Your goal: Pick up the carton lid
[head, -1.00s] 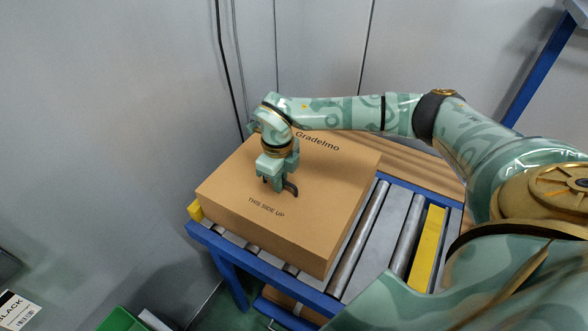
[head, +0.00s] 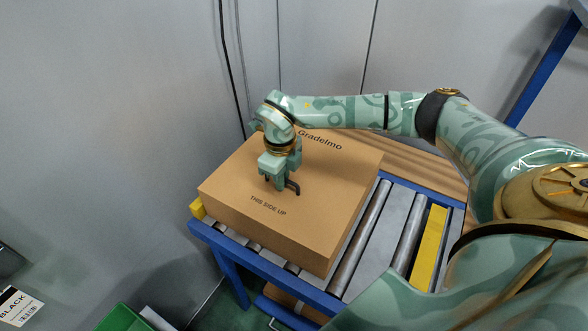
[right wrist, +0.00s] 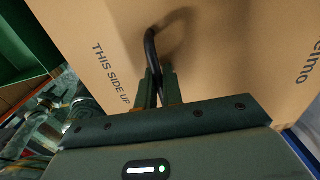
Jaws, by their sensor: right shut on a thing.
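The carton lid (head: 322,205) is a large brown cardboard box top printed "Gradelmo" and "THIS SIDE UP". It sits on the roller conveyor in the head view, and its top also fills much of the right wrist view (right wrist: 225,50). A dark curved handle (head: 293,187) stands on top of it; it also shows in the right wrist view (right wrist: 152,48). My right gripper (head: 280,189) is over the middle of the lid, shut on the handle. In the right wrist view its fingers (right wrist: 158,90) meet around the handle's near end. My left gripper is not in view.
The roller conveyor (head: 368,222) has a blue frame and a yellow strip (head: 430,247) at its right. Grey walls stand close behind and to the left. A green bin (head: 122,318) and a box marked "BLACK" (head: 18,306) are at the lower left.

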